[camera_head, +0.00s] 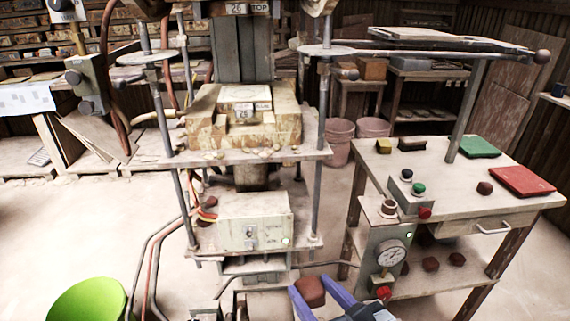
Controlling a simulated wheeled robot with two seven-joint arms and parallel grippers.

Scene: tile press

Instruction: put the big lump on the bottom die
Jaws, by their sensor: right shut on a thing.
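My right gripper (318,293) comes in at the bottom edge, right of centre, with its purple fingers shut on a big reddish-brown lump (310,289). The lump is in front of the press, lower in the picture than its table. The bottom die (200,122) is a stained, yellowish block on the press table, marked 26, with a pale raised top. No lump shows on it. The top die (240,9), labelled 26 TOP, hangs above with a gap between. My left gripper is not in view.
Upright rods flank the press table (300,153). A control box (388,248) with a gauge stands between press and side table (475,183). That table carries green and red pads and a small lump; more lumps lie on its lower shelf. A green bowl (88,300) is at lower left.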

